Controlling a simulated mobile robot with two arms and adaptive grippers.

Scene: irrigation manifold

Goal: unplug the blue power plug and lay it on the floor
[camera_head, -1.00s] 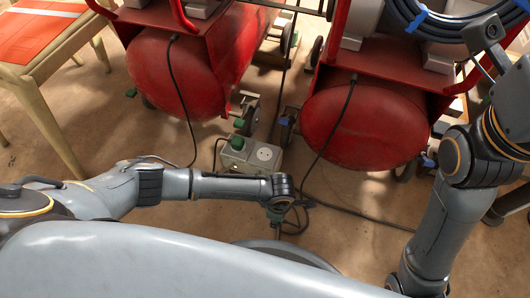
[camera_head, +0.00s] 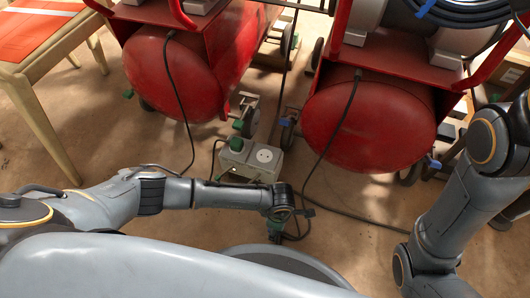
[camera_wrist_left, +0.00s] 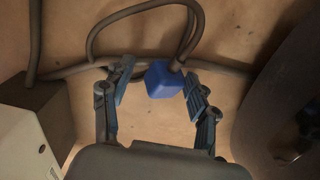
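The blue plug (camera_wrist_left: 163,80) is out of any socket and lies between the fingers of my left gripper (camera_wrist_left: 158,97), with its dark cable running up from it. The fingers are spread, with a clear gap on the plug's left side; the plug is nearer the right finger. I cannot tell whether it touches the floor. In the head view my left gripper (camera_head: 277,228) points down close to the floor, in front of the grey socket box (camera_head: 240,172), and the plug is hidden there. The box's white round socket (camera_head: 264,155) is empty. My right gripper is out of view.
A green plug (camera_head: 237,143) sits on the socket box, which also shows at lower left in the wrist view (camera_wrist_left: 28,148). Two red tanks (camera_head: 175,75) (camera_head: 365,125) stand behind. Dark cables cross the floor. A wooden table (camera_head: 50,55) stands at left.

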